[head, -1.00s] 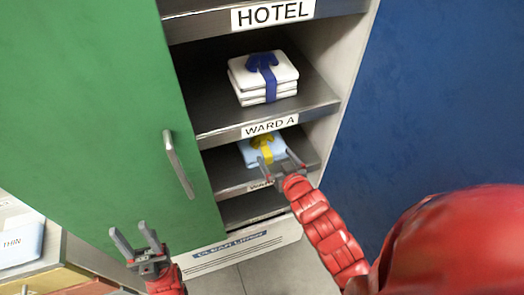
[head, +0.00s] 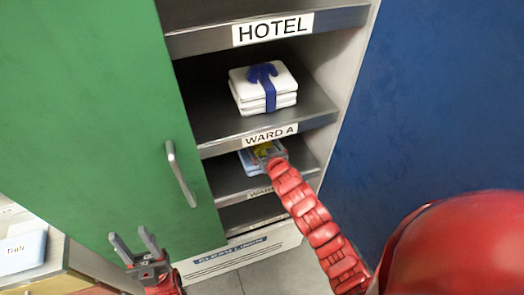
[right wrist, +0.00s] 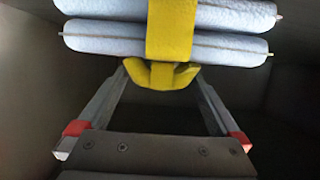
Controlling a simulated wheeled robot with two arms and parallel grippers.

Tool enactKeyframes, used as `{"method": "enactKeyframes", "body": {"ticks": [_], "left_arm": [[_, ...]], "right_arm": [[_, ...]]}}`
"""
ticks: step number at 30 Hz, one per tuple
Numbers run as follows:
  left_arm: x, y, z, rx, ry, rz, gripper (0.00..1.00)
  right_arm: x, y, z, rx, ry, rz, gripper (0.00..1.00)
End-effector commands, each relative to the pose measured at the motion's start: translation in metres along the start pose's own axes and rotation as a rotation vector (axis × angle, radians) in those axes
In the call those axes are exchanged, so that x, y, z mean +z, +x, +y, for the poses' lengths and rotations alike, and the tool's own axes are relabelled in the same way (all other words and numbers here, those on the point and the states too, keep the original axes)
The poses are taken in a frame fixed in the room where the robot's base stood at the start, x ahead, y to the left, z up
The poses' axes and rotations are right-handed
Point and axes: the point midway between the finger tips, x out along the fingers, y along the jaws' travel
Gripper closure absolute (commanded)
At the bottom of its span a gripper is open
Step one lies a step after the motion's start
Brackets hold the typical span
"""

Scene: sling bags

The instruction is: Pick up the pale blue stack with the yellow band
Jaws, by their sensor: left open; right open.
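The pale blue stack (head: 246,164) with its yellow band (head: 264,150) lies on the shelf below the WARD A label, partly hidden by my right gripper (head: 268,148). In the right wrist view the pale blue stack (right wrist: 105,40) fills the top, and its yellow band (right wrist: 171,35) runs down its middle to a yellow bow. My right gripper (right wrist: 155,85) is open, its two fingers reaching to the stack on either side of the bow. I cannot tell whether they touch it. My left gripper (head: 136,243) is open and empty, low in front of the green door.
A white stack with a blue band (head: 262,88) lies on the shelf above. The WARD A shelf edge (head: 225,146) is close above my right gripper. A green door (head: 90,110) stands left and a blue panel (head: 430,100) right. A white package (head: 22,250) is at lower left.

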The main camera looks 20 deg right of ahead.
Motion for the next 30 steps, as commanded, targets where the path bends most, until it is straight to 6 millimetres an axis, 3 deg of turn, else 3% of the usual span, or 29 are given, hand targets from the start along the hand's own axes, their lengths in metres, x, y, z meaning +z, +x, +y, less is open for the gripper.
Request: {"method": "enactKeyframes", "body": {"ticks": [11, 14, 28, 30], "left_arm": [[-0.0005, 0.0027, -0.0001, 0.0, 0.0, 0.0, 0.5], [-0.0005, 0.0026, -0.0001, 0.0, 0.0, 0.0, 0.5], [-0.0005, 0.0027, -0.0001, 0.0, 0.0, 0.0, 0.5], [-0.0005, 0.0027, -0.0001, 0.0, 0.0, 0.0, 0.5]], "right_arm": [[0.0014, 0.0089, -0.0003, -0.001, 0.0, -0.001, 0.0], [0.0013, 0.0088, -0.0004, -0.001, 0.0, -0.001, 0.14], [0.0007, 0.0087, -0.0004, -0.001, 0.0, 0.0, 0.99], [0.0007, 0.0087, -0.0004, -0.001, 0.0, 0.0, 1.0]]}}
